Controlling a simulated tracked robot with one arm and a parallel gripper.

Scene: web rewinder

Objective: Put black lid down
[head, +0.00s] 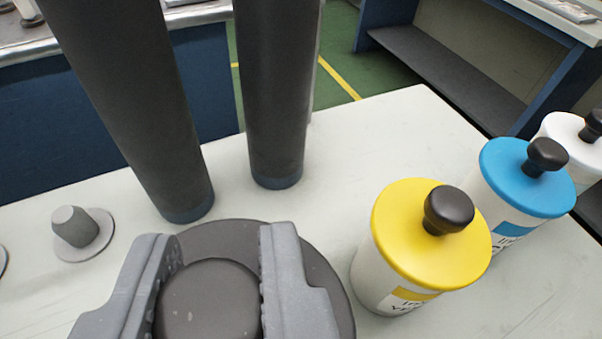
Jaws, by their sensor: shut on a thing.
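My gripper (215,285) is at the bottom of the head view, with one grey finger on each side of a dark knob. It is shut on this knob of the black lid (321,284). The lid is a wide dark disc that shows behind and beside the fingers. Its near part is cut off by the picture's lower edge. I cannot tell whether the lid touches the table or something under it.
The pale table (345,140) holds a yellow-lidded jar (396,232) close to the right of the black lid. A blue-lidded jar (515,180) and a white-lidded jar (570,130) stand beyond it. Two dark cylinders (275,90) rise behind. A small grey knobbed disc (80,232) lies left.

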